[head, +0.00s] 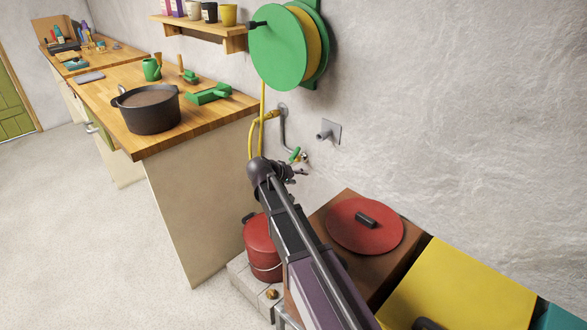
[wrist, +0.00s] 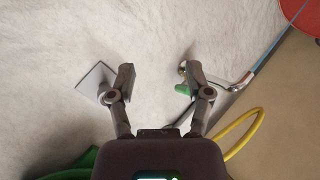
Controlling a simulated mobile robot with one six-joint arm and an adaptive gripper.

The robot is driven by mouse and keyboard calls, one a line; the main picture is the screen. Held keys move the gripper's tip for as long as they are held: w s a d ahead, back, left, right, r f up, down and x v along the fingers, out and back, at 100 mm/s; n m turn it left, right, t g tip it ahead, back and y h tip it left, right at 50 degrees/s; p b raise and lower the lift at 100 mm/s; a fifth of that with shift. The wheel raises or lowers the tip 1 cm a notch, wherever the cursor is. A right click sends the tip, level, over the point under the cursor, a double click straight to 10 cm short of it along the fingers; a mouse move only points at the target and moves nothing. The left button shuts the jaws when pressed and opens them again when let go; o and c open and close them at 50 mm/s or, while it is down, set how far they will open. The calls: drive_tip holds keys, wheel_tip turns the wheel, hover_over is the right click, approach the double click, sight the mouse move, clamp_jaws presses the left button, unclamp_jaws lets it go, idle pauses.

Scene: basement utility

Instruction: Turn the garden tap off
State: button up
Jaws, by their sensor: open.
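The garden tap (head: 303,157) is on the rough white wall below the hose reel, with a green handle (head: 295,154). My gripper (head: 298,173) is just below and in front of it in the head view. In the wrist view my gripper (wrist: 160,80) is open, with only bare wall between its fingers. The green handle (wrist: 182,90) shows there beside and partly behind the right finger, not between the fingers. Most of the tap body is hidden by that finger. I cannot tell if the finger touches the handle.
A yellow hose (head: 252,135) hangs from the green reel (head: 278,47). A red bucket (head: 260,240) and a lidded brown box (head: 330,215) are below.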

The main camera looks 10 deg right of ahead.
sight(294, 156)
drive_tip(key=w+a+f+n+t+h+b, duration=0.1)
drive_tip(key=w+a+t+h+b, duration=0.1)
drive_tip(key=w+a+t+b, duration=0.2)
drive_tip(key=w+a+b, duration=0.3)
drive_tip(key=w+a, duration=0.1)
drive_tip(key=w, duration=0.2)
drive_tip(key=shift+w+a+f+n+t, duration=0.15)
drive_tip(key=shift+w+f+n+t, duration=0.15)
drive_tip(key=b+x, duration=0.3)
drive_tip(key=x, duration=1)
drive_tip(key=shift+w+d, duration=0.2)
drive_tip(key=shift+d, duration=0.15)
clamp_jaws()
